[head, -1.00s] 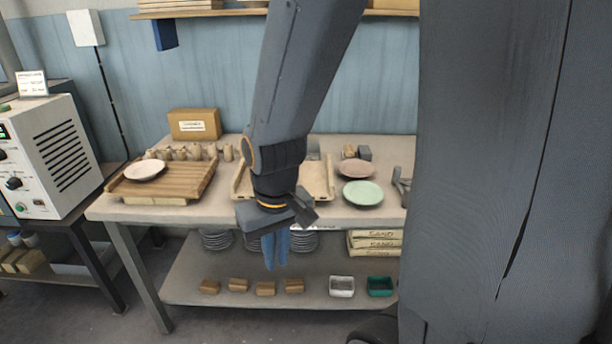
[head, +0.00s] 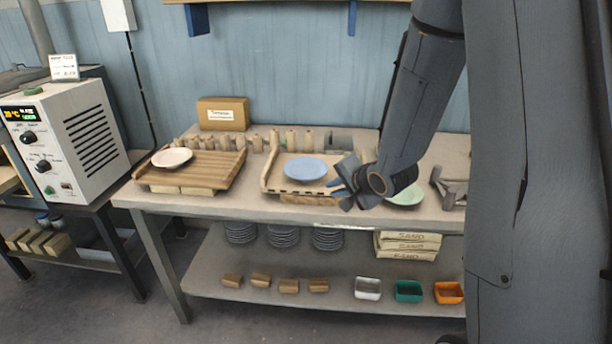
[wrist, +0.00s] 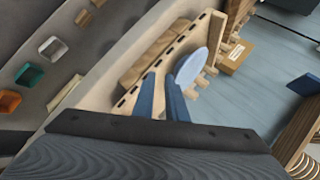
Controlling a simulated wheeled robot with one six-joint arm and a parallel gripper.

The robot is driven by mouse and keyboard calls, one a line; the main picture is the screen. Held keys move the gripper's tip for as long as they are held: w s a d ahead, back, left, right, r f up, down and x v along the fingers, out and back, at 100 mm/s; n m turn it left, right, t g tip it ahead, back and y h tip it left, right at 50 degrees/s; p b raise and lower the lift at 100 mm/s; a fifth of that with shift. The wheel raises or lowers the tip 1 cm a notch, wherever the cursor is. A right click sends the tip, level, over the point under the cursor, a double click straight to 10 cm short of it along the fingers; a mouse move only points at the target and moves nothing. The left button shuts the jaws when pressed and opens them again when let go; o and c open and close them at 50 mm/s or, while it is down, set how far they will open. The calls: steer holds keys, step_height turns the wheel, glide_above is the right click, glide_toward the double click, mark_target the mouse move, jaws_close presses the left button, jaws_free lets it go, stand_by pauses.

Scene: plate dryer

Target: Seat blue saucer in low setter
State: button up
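The blue saucer (head: 305,169) lies over the middle pale wooden setter (head: 268,180) on the bench. It also shows in the wrist view (wrist: 193,66), beyond my right finger, whose tip overlaps the saucer's near edge. I cannot tell whether the finger touches it or whether the saucer is fully seated. My gripper (head: 342,182) is just right of the saucer, at the setter's right end. In the wrist view its two blue fingers (wrist: 161,82) stand apart with an empty gap between them.
A ridged wooden setter (head: 205,172) with a pale pink saucer (head: 172,157) stands to the left. A green saucer (head: 405,196) is partly hidden behind my arm. Wooden pegs and a cardboard box (head: 222,114) line the back. A grey metal stand (head: 447,190) is at the right.

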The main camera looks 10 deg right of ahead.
mark_target(307, 179)
steer(key=w+a+m+y, duration=0.1)
steer(key=w+a+m+t+y, duration=0.1)
steer(key=w+m, duration=0.1)
steer(key=w+a+m+t+y, duration=0.1)
steer(key=w+y, duration=0.1)
steer(key=shift+w+a+f+m+b, duration=0.15)
steer(key=shift+a+f+m+b, duration=0.2)
steer(key=shift+a+f+m, duration=0.05)
steer(key=shift+p+x, duration=0.65)
steer(key=shift+x, duration=2)
steer(key=shift+d, duration=0.1)
jaws_close()
steer(key=shift+r, duration=0.1)
